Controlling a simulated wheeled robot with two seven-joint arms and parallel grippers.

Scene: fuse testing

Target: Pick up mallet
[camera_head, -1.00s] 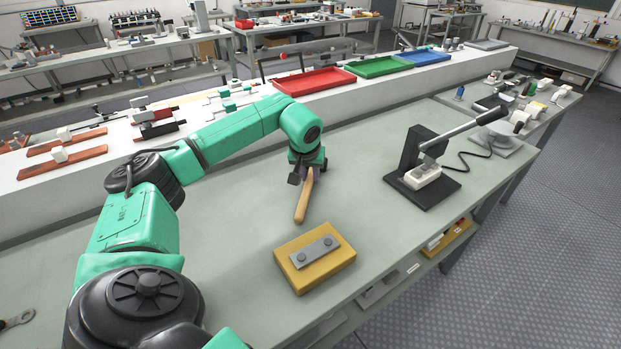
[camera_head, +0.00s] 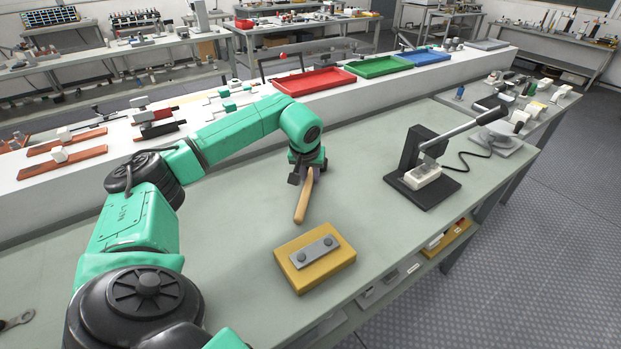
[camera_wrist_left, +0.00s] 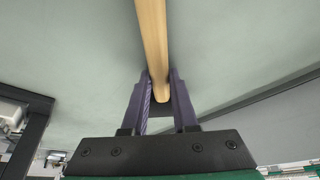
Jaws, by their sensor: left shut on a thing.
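The mallet's wooden handle (camera_head: 301,203) slopes down and toward the front from my left gripper (camera_head: 304,179) in the head view. In the left wrist view the handle (camera_wrist_left: 152,40) runs between the two purple fingers of my left gripper (camera_wrist_left: 160,88), which is shut on it. The mallet's head cannot be made out in either view. I cannot tell whether the handle touches the table. My right gripper is not in view.
A yellow block with a grey plate (camera_head: 315,262) lies in front of the gripper. A black lever press (camera_head: 424,172) stands to the right. Red (camera_head: 308,82), green (camera_head: 380,67) and blue (camera_head: 424,56) trays sit on the white ledge behind. The table (camera_head: 230,235) is clear around the handle.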

